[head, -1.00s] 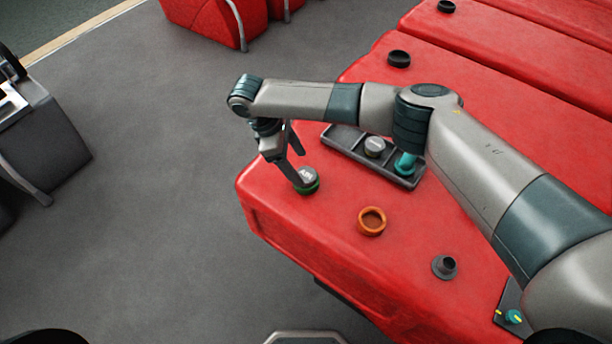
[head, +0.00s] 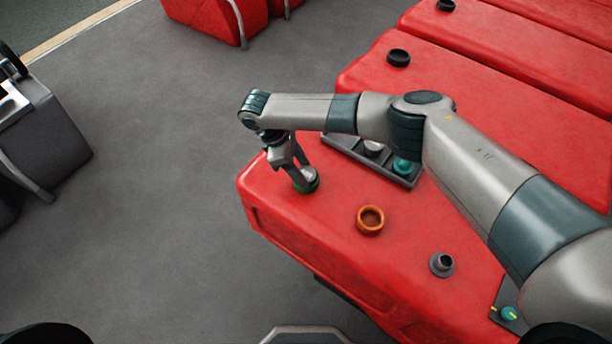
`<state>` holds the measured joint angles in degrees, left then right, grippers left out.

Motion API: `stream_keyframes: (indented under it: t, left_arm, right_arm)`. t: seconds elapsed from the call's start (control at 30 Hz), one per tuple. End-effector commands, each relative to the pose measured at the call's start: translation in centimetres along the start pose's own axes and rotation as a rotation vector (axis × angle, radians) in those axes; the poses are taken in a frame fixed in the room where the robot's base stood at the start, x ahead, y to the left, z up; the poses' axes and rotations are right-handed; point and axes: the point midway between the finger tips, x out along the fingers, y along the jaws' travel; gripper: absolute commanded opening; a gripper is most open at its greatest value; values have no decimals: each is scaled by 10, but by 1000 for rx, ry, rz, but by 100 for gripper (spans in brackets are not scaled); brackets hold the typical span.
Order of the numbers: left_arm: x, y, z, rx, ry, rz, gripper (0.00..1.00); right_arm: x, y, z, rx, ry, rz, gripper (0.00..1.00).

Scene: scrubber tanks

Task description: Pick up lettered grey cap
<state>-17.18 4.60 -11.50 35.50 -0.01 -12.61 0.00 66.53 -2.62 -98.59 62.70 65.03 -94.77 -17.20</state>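A small grey cap (head: 309,174) with a pale marking on top sits on a green ring (head: 311,187) near the left corner of the red tank (head: 330,235). My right gripper (head: 304,178) points down at this cap, its fingers at the cap's sides and partly covering it. Whether they press on it is too small to tell. Another grey cap (head: 373,148) lies in the dark tray (head: 344,150), partly hidden by my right arm; no lettering on it is readable. My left gripper is not in view.
A teal part (head: 402,166) is in the same tray. An orange ring (head: 370,220) and a grey neck (head: 441,264) stand on the tank in front. Black caps (head: 398,58) sit farther back. Grey floor lies left of the tank.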

Motion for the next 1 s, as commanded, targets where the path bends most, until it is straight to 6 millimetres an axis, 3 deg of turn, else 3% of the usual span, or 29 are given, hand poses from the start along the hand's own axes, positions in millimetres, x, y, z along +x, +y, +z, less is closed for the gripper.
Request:
stream_keyframes:
  t: [0.07,0.43,0.67,0.8,1.0]
  left_arm:
    - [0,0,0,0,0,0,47]
    - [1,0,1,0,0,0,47]
    - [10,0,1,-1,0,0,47]
    - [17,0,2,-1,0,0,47]
    - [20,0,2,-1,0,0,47]
  right_arm:
    - [0,0,0,0,0,0,17]
    - [-3,1,1,0,0,1,16]
    - [-19,1,8,-1,2,2,16]
    - [-38,-1,17,-1,2,1,16]
    - [-43,-17,41,-2,2,1,16]
